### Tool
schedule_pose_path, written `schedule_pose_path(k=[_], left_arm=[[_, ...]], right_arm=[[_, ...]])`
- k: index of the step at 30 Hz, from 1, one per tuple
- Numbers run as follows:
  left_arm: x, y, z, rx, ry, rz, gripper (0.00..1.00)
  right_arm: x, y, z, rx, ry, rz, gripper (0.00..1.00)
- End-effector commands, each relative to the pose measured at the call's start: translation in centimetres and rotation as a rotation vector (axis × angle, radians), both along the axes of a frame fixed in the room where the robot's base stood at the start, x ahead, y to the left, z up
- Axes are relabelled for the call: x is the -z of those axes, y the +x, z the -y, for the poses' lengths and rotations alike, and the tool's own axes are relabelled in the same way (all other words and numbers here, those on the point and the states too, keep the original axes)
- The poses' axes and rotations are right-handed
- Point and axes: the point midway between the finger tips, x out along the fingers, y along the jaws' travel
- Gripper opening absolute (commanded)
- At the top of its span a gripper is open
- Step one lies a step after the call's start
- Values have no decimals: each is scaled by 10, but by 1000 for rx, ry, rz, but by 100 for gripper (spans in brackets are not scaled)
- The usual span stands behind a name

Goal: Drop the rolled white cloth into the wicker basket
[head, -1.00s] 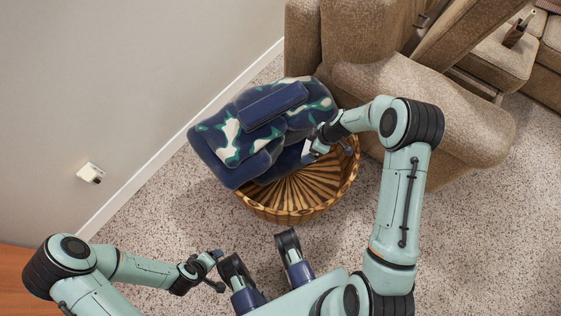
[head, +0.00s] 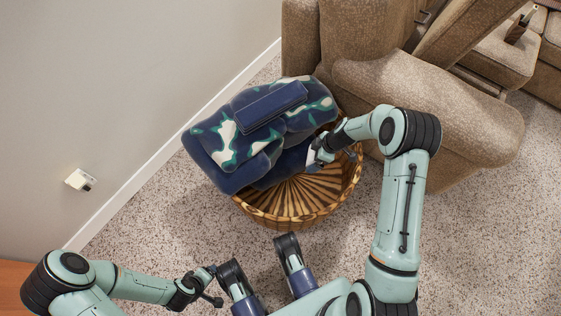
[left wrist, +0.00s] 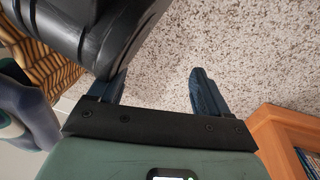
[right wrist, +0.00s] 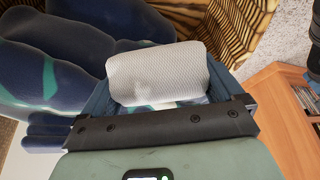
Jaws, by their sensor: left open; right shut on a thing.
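The rolled white cloth (right wrist: 158,75) is textured and lies between the fingers of my right gripper (right wrist: 165,92), which is shut on it. In the head view my right gripper (head: 318,155) is over the wicker basket (head: 290,216), near its right inner side; the cloth is mostly hidden there. The basket has brown and tan slats and also shows in the right wrist view (right wrist: 232,28). My left gripper (head: 216,285) is open and empty, low over the carpet in front of the basket; its two fingers stand apart in the left wrist view (left wrist: 160,90).
A blue, green and white patterned padded bundle (head: 228,150) covers the basket's left and back part. The basket's front interior is bare. A brown sofa (head: 425,110) stands close at right, a wall (head: 110,80) at left. Speckled carpet (head: 150,220) is clear in front.

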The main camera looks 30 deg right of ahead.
Motion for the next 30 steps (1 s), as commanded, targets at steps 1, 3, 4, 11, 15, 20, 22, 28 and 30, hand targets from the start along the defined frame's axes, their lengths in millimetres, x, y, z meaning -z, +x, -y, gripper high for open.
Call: schedule_pose_path(k=[1,3,4,11,15,20,22,28,30], left_arm=[[2,-2,0,-1,0,-5,78],[2,-2,-1,-1,0,-7,78],[2,-2,-1,-1,0,-7,78],[1,-2,0,-1,0,-7,78],[1,-2,-1,-1,0,-6,78],[-3,2,0,0,0,8,78],[-9,7,1,1,1,26,78],[-31,29,4,4,5,100,78],[-38,36,5,6,6,124,78]], right_arm=[[1,0,0,0,-1,1,65],[2,0,0,0,-1,1,65],[1,0,0,0,-1,1,65],[1,0,0,0,-1,1,100],[1,0,0,0,0,0,100],[-8,-2,3,1,0,1,100],[-19,-4,6,2,-1,3,100],[-61,-14,20,2,-3,4,100],[-76,-18,25,2,-3,5,100]])
